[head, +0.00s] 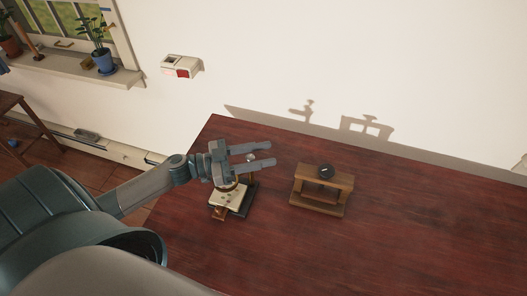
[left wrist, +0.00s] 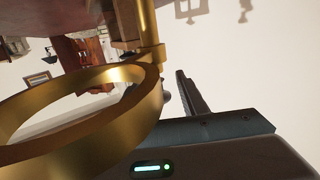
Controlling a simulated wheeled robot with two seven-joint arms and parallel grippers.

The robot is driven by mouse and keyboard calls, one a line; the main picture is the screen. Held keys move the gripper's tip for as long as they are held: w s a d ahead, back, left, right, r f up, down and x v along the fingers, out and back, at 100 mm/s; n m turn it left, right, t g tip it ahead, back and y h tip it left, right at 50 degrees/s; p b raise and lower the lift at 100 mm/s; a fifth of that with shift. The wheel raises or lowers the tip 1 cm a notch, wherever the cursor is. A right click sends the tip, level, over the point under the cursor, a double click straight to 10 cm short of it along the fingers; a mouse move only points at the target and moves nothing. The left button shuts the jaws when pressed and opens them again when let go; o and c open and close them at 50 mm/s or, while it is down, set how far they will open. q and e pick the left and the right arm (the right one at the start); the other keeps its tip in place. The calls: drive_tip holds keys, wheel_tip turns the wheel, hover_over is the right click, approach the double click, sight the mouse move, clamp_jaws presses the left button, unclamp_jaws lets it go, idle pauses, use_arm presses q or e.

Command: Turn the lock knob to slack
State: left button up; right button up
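My left gripper (head: 262,155) is open above a small stand at the left of the table. Its two fingers are apart and point right. A small silvery round piece (head: 250,157), perhaps a lock knob, shows between the fingers without visible contact. The stand has a cream plate (head: 226,198) with dark marks. A large brass ring (left wrist: 95,110) and brass post (left wrist: 150,30) fill much of the left wrist view, close to my gripper. A wooden frame (head: 323,187) to the right carries a round black knob (head: 326,171) with a white mark. No lettering for slack is readable. My right gripper is not in view.
The dark red table (head: 420,235) is clear to the right of and in front of the wooden frame. The white wall (head: 370,60) rises behind it. A wall box (head: 181,66) and plant pot (head: 104,61) are off the table.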

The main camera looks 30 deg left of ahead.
use_arm(q)
drive_tip(key=shift+w+d, duration=0.15)
drive_tip(key=shift+w, duration=0.05)
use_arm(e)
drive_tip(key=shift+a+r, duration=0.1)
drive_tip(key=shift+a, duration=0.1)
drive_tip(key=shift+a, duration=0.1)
use_arm(q)
clamp_jaws()
drive_tip(key=n+t+y+p, duration=0.2)
drive_tip(key=p, duration=0.1)
drive_tip(key=a+n+t+y+p, duration=0.1)
drive_tip(key=y, duration=0.1)
drive_tip(key=shift+w, duration=0.35)
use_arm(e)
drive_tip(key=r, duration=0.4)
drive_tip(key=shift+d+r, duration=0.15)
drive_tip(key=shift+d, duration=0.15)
use_arm(q)
drive_tip(key=shift+d, duration=0.1)
